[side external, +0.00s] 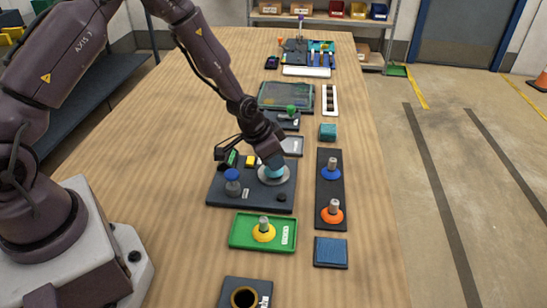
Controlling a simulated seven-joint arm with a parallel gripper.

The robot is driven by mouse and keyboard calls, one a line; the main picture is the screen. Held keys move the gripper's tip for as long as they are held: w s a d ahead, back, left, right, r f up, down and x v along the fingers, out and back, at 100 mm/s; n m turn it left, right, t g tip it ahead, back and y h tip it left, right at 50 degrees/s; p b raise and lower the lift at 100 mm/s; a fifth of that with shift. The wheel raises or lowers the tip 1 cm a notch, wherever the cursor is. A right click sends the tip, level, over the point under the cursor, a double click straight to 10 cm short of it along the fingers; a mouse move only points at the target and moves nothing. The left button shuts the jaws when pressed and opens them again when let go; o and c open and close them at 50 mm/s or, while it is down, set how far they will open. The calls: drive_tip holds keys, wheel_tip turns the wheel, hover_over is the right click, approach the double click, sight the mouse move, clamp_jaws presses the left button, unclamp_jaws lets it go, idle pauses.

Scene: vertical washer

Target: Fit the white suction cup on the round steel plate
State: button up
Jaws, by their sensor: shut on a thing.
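A round steel plate (286,179) lies on the right part of a dark base board (255,203). My gripper (272,164) points down over this plate and is shut on a small pale blue-white piece (276,172), likely the suction cup. Its lower end is at or just above the plate. I cannot tell whether it touches, and the fingers hide its upper part. No other white suction cup is clearly visible.
The base board also carries a grey post with a blue top (232,180). To the right, a dark rack (331,190) holds blue and orange cups with grey stems. A yellow cup (264,232) stands in a green tray (238,232). Left tabletop is clear.

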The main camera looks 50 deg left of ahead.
drive_tip(key=shift+f, duration=0.25)
drive_tip(key=o, duration=1.3)
drive_tip(key=shift+r, duration=3.55)
